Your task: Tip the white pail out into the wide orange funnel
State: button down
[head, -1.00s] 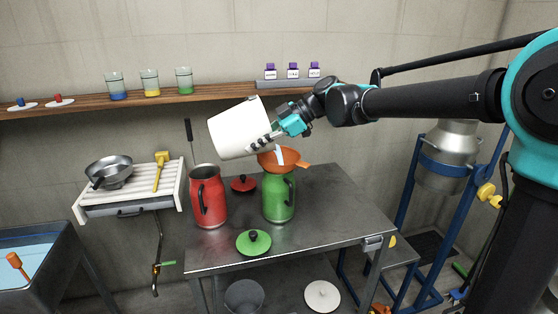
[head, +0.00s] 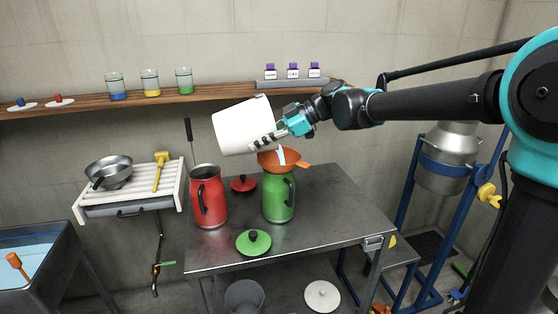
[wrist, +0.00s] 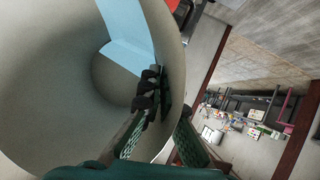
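The white pail (head: 238,128) is tipped far over on its side above the table, its mouth toward the right. My gripper (head: 270,139) is shut on the pail's wall near the rim. In the wrist view my gripper (wrist: 168,115) has one finger inside the pail (wrist: 50,80) and one outside. A pale blue band of liquid lies along the pail's inner wall there. The wide orange funnel (head: 296,164) sits in the top of the green can (head: 272,207), just below and right of the pail. A pale strip, seemingly the poured stream, reaches down into the funnel.
A red can (head: 209,205) stands left of the green can on the metal table (head: 325,215). A green lid (head: 254,243) and a red lid (head: 243,184) lie nearby. A wooden shelf (head: 215,95) with jars runs behind. The table's right side is clear.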

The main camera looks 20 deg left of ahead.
aim_at(234, 148)
jog(key=shift+w+d+r+y, duration=0.15)
jog(key=shift+d+r+y, duration=0.1)
jog(key=shift+y, duration=0.15)
dwell(0.4)
jog(key=a+t+h, duration=0.1)
jog(key=s+a+f+h, duration=0.1)
jog(key=h, duration=0.1)
jog(key=s+a+f+t+h, duration=0.1)
jog(key=h, duration=0.1)
jog(key=shift+f+n+t, duration=0.25)
jog(key=shift+n+t, duration=0.05)
jog(key=h, duration=0.1)
jog(key=t+h, duration=0.1)
jog(key=h+b, duration=0.1)
jog(key=shift+s+a+r+t, duration=0.15)
jog(key=shift+s+a+t, duration=0.1)
jog(key=shift+a+t, duration=0.15)
jog(key=a+t+h, duration=0.1)
jog(key=s+a+t+h, duration=0.1)
jog(key=h, duration=0.1)
jog(key=shift+s+a+r+n+b, duration=0.15)
jog(key=shift+s+r+n+b, duration=0.1)
jog(key=shift+n+b, duration=0.15)
jog(key=shift+s+a+t+h, duration=0.3)
jog(key=shift+t+h, duration=0.25)
jog(key=shift+h, duration=0.2)
jog(key=shift+s+a+t+h, duration=0.15)
jog(key=shift+a+t+h, duration=0.15)
jog(key=shift+t+h, duration=0.35)
jog(key=shift+s, duration=0.1)
